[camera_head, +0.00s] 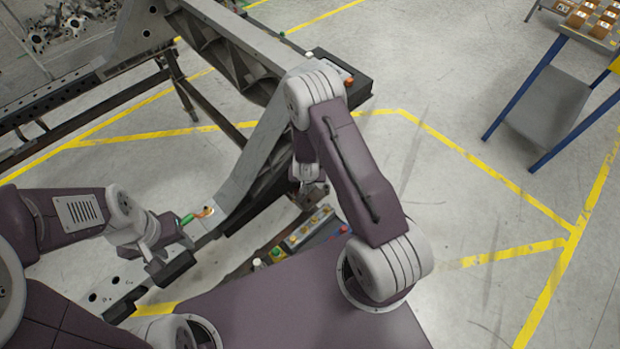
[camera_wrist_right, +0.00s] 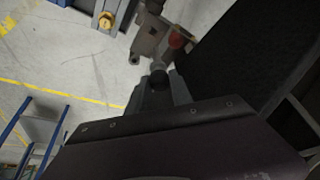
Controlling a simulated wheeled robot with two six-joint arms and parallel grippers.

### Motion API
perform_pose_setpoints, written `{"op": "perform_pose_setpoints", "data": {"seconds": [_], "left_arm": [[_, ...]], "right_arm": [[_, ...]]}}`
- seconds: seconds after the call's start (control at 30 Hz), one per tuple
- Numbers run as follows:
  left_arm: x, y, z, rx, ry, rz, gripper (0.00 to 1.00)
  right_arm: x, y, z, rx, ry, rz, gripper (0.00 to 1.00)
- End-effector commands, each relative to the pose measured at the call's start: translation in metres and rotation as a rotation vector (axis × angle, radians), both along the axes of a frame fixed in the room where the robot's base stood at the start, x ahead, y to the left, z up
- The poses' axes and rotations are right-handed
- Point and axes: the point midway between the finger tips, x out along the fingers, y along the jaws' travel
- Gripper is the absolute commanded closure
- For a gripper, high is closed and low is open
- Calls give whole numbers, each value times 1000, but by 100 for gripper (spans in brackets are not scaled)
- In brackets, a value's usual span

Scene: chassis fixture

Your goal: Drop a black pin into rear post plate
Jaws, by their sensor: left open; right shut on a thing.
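My right gripper (camera_wrist_right: 158,92) is shut on a black pin (camera_wrist_right: 158,78); only the pin's dark rounded end shows between the fingers in the right wrist view. In the head view the right gripper (camera_head: 308,182) hangs beside the slanted grey beam, mostly hidden by my arm, and the pin cannot be made out. A grey metal bracket (camera_wrist_right: 149,40) with a red knob lies just beyond the fingertips; I cannot tell whether it is the rear post plate. My left gripper (camera_head: 170,265) is open at the lower left, below a small green and orange part (camera_head: 203,213).
The slanted grey beam (camera_head: 250,160) of the chassis fixture runs past my right arm. A blue-legged table (camera_head: 550,95) with brown boxes stands at upper right. The floor at right is clear.

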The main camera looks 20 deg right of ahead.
Motion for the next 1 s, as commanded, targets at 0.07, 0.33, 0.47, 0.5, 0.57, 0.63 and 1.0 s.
{"op": "perform_pose_setpoints", "data": {"seconds": [0.07,0.33,0.47,0.5,0.57,0.63,1.0], "left_arm": [[0,0,-1,0,0,0,55],[0,0,-19,0,0,0,55],[0,0,-34,0,0,0,55],[0,0,-38,0,0,0,55],[0,0,-44,0,0,0,55],[0,0,-50,0,0,0,55],[0,0,-52,0,0,0,55]], "right_arm": [[0,0,-1,0,0,0,100],[0,0,-21,0,0,0,100],[0,0,-37,0,0,0,100],[0,0,-42,0,0,0,100],[0,0,-49,0,0,0,100],[0,0,-55,0,0,0,100],[0,0,-58,0,0,0,100]]}}
